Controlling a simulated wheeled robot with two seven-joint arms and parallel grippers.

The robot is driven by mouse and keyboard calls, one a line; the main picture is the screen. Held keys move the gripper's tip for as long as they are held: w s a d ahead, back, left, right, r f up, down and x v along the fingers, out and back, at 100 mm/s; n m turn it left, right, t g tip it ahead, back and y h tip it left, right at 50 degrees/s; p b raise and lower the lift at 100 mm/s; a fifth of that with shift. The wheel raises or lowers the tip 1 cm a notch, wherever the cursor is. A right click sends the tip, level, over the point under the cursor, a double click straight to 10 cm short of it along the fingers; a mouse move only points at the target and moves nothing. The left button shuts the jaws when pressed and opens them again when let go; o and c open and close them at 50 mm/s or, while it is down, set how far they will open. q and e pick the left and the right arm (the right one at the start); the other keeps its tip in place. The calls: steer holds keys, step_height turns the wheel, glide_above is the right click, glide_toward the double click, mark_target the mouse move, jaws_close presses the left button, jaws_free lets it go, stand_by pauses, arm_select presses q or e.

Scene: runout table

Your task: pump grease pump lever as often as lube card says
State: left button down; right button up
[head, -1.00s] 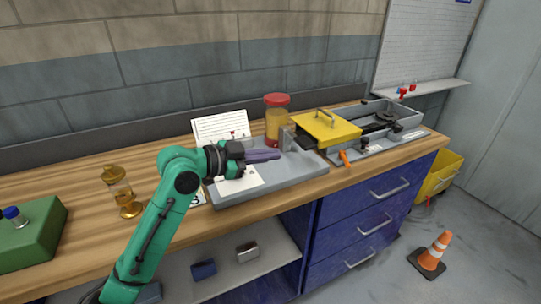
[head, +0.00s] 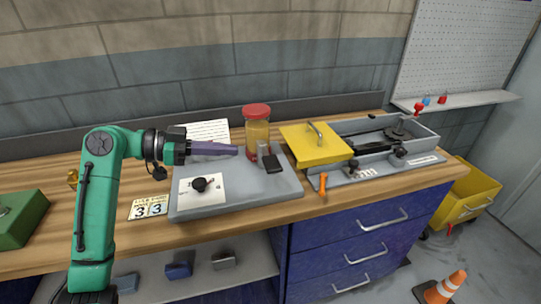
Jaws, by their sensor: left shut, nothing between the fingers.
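The grease pump stands on a grey base plate (head: 235,195), with a red-capped jar of amber grease (head: 257,130) at its back. A short lever with a black grip (head: 275,164) sits by a metal bracket in front of the jar. My left gripper (head: 237,150) is shut and empty, its purple fingers pointing right, left of the bracket and apart from the lever. A white lined sheet (head: 208,131) stands behind, partly hidden by the gripper. A small card (head: 149,208) showing two 3s lies left of the plate; I cannot tell which is the lube card. My right gripper is out of view.
A yellow cover (head: 316,145) and a grey tray fixture (head: 425,128) stand to the right, with an orange handle (head: 323,185) in front. A green box (head: 20,218) is at left.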

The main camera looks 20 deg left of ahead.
mark_target(268, 156)
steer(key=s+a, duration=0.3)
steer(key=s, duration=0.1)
arm_select(q)
steer(key=w+d+f+p, duration=0.4)
steer(key=d+f+p, duration=0.1)
steer(key=d+f, duration=0.1)
steer(key=shift+w+d+f, duration=0.25)
steer(key=shift+d, duration=0.35)
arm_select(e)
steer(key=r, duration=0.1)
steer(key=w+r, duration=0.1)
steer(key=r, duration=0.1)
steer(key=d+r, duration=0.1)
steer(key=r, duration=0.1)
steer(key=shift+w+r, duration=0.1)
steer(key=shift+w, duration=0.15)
